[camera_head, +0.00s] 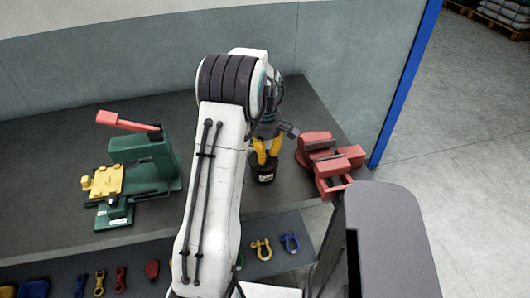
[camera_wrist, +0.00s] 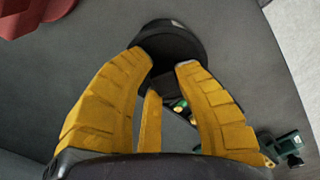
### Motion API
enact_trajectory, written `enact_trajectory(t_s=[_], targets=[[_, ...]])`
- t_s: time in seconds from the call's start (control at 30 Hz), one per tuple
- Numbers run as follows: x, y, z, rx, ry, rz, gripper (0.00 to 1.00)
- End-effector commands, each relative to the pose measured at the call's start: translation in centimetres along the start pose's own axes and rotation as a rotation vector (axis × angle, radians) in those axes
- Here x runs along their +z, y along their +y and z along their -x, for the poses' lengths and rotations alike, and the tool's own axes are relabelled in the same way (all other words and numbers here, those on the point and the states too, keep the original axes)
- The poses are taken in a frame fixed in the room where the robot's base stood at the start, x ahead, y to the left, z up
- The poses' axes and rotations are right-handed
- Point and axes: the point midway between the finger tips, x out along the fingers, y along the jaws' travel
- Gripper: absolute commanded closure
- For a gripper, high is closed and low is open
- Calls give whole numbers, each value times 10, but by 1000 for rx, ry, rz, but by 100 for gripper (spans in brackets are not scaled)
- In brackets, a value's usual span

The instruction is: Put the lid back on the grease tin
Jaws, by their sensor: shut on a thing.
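The grease tin (camera_head: 264,174) is a small black cylinder with a pale label on the dark bench, left of the red vise. My gripper (camera_head: 264,152) points down at its top with yellow fingers. In the wrist view the fingers (camera_wrist: 163,64) are closed in on a dark piece at a round black shape (camera_wrist: 178,40). I take the held piece to be the lid, but black on black hides the edge between lid and tin. I cannot tell whether the lid is seated or held just above the tin.
A red vise (camera_head: 330,162) stands close at the right of the tin. A green tool with a red handle (camera_head: 140,150) stands at the bench's left. Shackles (camera_head: 261,250) and other small parts sit on a lower shelf in front. The bench between is largely clear.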

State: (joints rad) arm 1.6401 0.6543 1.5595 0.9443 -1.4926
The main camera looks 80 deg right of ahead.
Motion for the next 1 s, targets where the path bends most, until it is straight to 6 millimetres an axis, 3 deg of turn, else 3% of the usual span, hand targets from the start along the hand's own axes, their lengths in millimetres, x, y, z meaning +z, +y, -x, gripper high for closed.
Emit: enact_trajectory(t_s=[0.87,0.9,1.0], targets=[[0,0,-1,0,0,0,100],[0,0,-1,0,0,0,69],[0,0,-1,0,0,0,60]])
